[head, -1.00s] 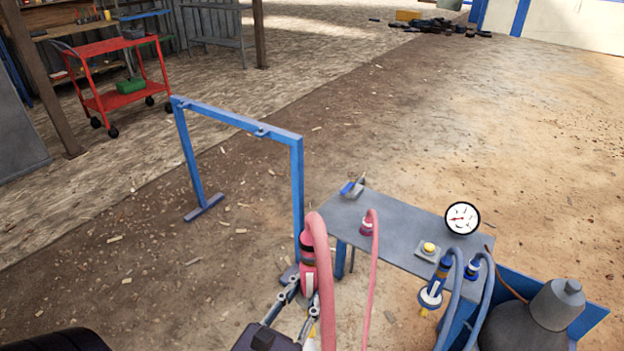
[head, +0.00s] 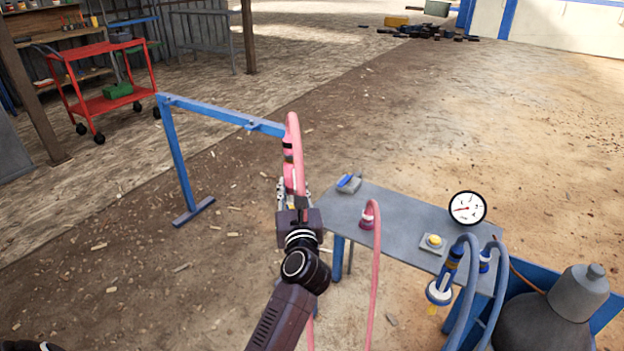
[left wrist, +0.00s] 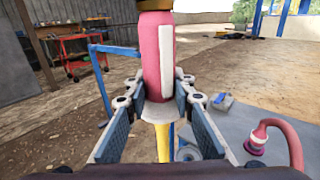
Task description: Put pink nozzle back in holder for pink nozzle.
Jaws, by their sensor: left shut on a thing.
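The pink nozzle (head: 288,166), with dark bands and a pink hose looping from its top, stands roughly upright in my left gripper (head: 291,196). In the left wrist view the nozzle (left wrist: 152,62) shows its white lever and yellow lower tip, with the fingers (left wrist: 158,92) closed on both sides. A blue frame (head: 215,111) stands on the ground with two small holder fittings on its top bar, one near the left end (head: 169,99) and one farther right (head: 252,124). The nozzle overlaps the bar's right end; whether they touch is unclear.
A red cart (head: 105,103) stands far left. The ground beyond the frame is mostly clear.

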